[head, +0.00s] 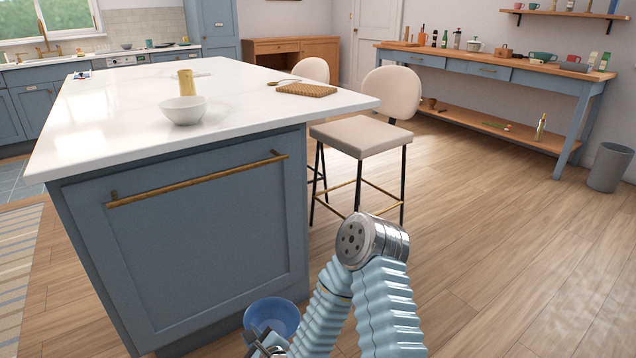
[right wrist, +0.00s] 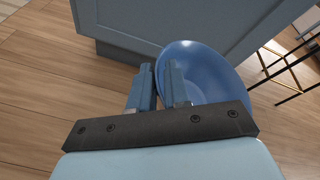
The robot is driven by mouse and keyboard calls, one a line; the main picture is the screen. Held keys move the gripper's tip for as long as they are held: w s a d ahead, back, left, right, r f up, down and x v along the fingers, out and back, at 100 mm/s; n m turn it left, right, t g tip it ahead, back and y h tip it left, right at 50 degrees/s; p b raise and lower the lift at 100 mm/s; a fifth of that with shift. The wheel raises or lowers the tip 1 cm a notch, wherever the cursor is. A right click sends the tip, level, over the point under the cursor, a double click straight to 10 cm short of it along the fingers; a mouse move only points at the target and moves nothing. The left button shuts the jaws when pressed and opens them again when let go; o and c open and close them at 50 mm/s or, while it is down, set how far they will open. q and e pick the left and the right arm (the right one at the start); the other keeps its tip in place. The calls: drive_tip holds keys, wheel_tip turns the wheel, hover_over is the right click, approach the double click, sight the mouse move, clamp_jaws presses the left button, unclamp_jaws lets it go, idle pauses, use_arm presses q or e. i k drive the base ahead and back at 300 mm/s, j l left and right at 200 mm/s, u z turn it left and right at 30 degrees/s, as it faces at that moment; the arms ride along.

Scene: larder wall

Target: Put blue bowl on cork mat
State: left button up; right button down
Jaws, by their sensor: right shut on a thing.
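The blue bowl (head: 271,317) is low in front of the island cabinet, near the bottom of the head view. It also fills the middle of the right wrist view (right wrist: 205,70). My right gripper (right wrist: 159,75) is shut on the bowl's near-left rim, with one finger inside and one outside. In the head view the right gripper (head: 266,347) is partly cut off by the lower edge. My left gripper is not in view.
The white island top (head: 240,112) stands above the bowl. A white bowl (head: 184,110) and a yellow cylinder (head: 186,83) stand on its left part. A cream chair (head: 362,137) stands beside the island's right side. Open wood floor (head: 480,220) lies to the right.

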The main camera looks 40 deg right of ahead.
sight(306, 87)
drive_tip(key=l, duration=0.55)
drive_tip(key=l+u, duration=0.15)
drive_tip(key=l, duration=0.4)
drive_tip(key=k+l, duration=0.15)
drive_tip(key=l, duration=0.35)
drive_tip(key=l+u, duration=0.15)
drive_tip(key=l, duration=0.4)
drive_tip(key=k+l, duration=0.15)
drive_tip(key=l, duration=0.35)
drive_tip(key=l+u, duration=0.15)
drive_tip(key=l, duration=0.4)
drive_tip(key=k, duration=0.05)
